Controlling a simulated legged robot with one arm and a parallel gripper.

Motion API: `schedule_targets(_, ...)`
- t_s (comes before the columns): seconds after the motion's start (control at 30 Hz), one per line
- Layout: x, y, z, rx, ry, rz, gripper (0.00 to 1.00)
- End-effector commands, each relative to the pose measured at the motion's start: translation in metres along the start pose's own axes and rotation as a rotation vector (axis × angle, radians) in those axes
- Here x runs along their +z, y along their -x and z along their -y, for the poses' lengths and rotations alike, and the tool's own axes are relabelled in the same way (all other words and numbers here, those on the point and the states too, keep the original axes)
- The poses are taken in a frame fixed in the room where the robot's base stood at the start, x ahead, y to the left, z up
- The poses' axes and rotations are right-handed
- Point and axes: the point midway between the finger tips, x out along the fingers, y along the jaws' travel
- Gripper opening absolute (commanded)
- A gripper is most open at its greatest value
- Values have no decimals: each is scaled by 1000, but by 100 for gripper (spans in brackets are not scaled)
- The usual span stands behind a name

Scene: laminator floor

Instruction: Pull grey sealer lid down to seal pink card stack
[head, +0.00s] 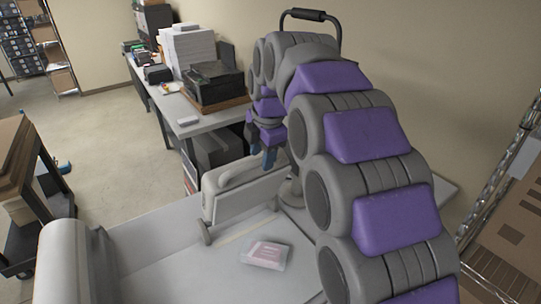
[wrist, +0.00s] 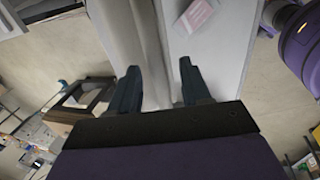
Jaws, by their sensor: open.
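The grey sealer lid (head: 240,192) stands raised on the white sealer bed (head: 170,262), with a handle bar along its top. The pink card stack (head: 265,252) lies on the bed in front of the lid, in what looks like a clear sleeve; it also shows at the top of the wrist view (wrist: 198,14). My gripper (head: 263,155) is above the far right end of the lid, fingers pointing down. In the wrist view my gripper (wrist: 158,66) is open, with the lid's long grey edge (wrist: 146,35) running between the fingers. Contact cannot be told.
A side table (head: 205,112) behind holds a paper stack (head: 188,48) and a black printer (head: 213,84). A dark cart (head: 30,195) stands at left. A metal rack with cardboard (head: 510,225) is at right. The floor at left is partly clear.

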Motion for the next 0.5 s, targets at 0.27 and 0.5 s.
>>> schedule_targets(0.27,18,-7,10,14,-2,-14,47)
schedule_targets(0.5,29,-5,17,17,-5,-19,45)
